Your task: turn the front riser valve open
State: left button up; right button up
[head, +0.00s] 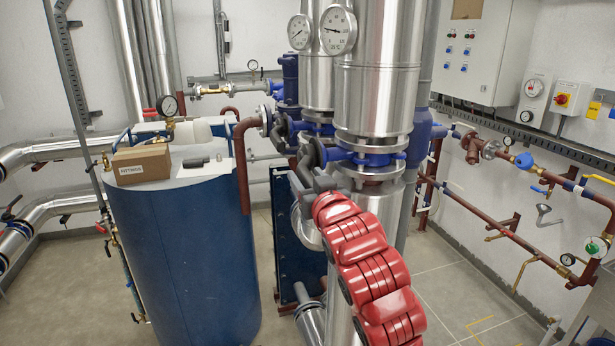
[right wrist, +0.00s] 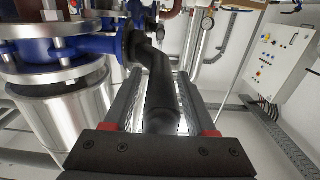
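The front riser valve (head: 372,158) is a blue body between steel flanges on the front insulated riser. Its blue body also shows at the upper left of the right wrist view (right wrist: 85,42). A dark lever (right wrist: 160,88) runs from the valve toward the camera there. My right gripper (head: 306,174) is at the lever, left of the valve in the head view. In the right wrist view its two fingers stand apart on either side of the lever, with narrow gaps showing, so it looks open. My red right arm hides part of the riser below. My left gripper is not in view.
A blue tank (head: 190,250) with a cardboard box (head: 141,163) on top stands at the left. A second riser (head: 317,85) is just behind the front one. Red-brown pipes (head: 495,235) line the right wall. Tiled floor (head: 455,285) lies free at the right.

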grip_shut()
dwell(1.2)
